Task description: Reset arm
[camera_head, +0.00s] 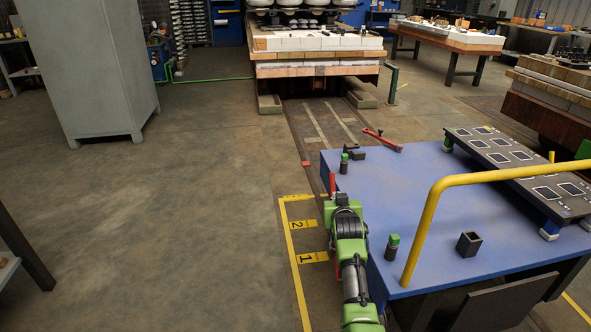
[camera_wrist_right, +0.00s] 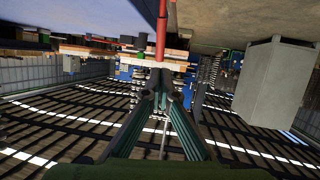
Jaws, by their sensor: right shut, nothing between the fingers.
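My right arm (camera_head: 349,250), green and grey, reaches forward from the bottom of the head view along the left edge of the blue workbench (camera_head: 430,215). In the right wrist view, whose picture is upside down, my right gripper (camera_wrist_right: 161,82) has its long fingers drawn together at the tips, with nothing between them. A red bar (camera_wrist_right: 162,30) lines up with the fingertips there; I cannot tell if it touches them. A red piece (camera_head: 332,186) also shows beside the arm's far end in the head view. My left gripper is not in view.
On the bench are a dark panel (camera_head: 520,170), a yellow rail (camera_head: 428,215), a black open box (camera_head: 468,244), a green-topped piece (camera_head: 393,246) and a red tool (camera_head: 382,140). A grey cabinet (camera_head: 85,65) stands at left. The floor (camera_head: 200,200) between is clear.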

